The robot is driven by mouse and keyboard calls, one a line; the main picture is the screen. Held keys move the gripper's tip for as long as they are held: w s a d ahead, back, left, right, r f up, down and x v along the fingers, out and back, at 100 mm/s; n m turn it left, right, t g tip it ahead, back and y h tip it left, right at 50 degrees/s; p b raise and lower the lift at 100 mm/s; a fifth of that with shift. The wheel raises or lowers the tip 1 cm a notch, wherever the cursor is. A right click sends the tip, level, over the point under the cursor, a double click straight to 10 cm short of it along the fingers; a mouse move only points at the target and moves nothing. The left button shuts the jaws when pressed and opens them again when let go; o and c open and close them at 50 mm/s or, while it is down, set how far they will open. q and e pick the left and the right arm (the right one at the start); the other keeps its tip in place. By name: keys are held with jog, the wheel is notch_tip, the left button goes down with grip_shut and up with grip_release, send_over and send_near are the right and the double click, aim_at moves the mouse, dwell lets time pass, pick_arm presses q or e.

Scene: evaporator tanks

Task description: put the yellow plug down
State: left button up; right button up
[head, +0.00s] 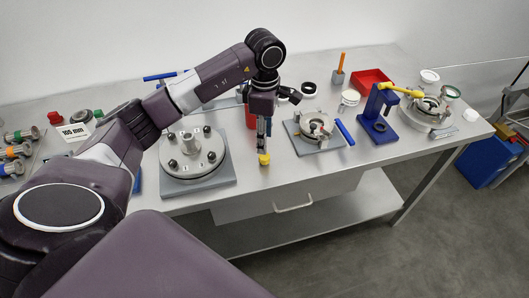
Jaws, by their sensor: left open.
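The yellow plug (264,160) is small and sits at the front of the steel table, just right of the round flanged plate. My left gripper (264,147) points straight down directly above the plug, with its fingertips at or very close to the plug's top. The gripper is open. I cannot tell whether the fingers touch the plug. My right gripper is not in view.
The flanged plate on its grey base (198,186) stands left of the plug. A clamp fixture (318,147) with a blue bar (345,132) is to the right. A blue stand (377,135) stands further right. Bare table lies around the plug.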

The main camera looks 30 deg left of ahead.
pick_arm(q)
jog(key=shift+r+b, duration=0.55)
jog(key=shift+r, duration=2.1)
jog(key=shift+d, duration=0.1)
